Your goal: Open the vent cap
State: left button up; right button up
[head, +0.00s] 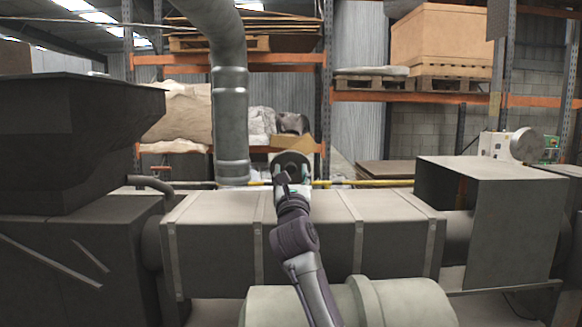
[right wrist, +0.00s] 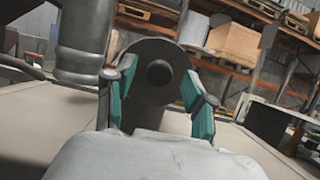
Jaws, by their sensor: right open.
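The vent cap (right wrist: 143,95) is a dark round disc with a round knob (right wrist: 159,72) at its middle, facing the right wrist camera. In the head view a dark disc (head: 292,158) with a paler rim shows just beyond my right gripper (head: 292,181), above the long grey box-shaped housing. In the right wrist view my right gripper (right wrist: 158,98) is open, its two teal-padded fingers spread on either side of the disc's lower part. Nothing is held between them. I cannot tell whether a finger touches the cap. My left gripper is not in view.
A thick vertical grey pipe (head: 231,110) rises just left of the cap. The long housing (head: 345,240) lies under my right arm, with a pale cylinder (head: 400,305) in front. A dark hopper (head: 70,140) stands left, a box-shaped unit (head: 515,220) right. Shelving is behind.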

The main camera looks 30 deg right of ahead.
jog(key=shift+w+d+r, duration=0.25)
jog(key=shift+w+d, duration=0.1)
jog(key=shift+w, duration=0.25)
grip_shut()
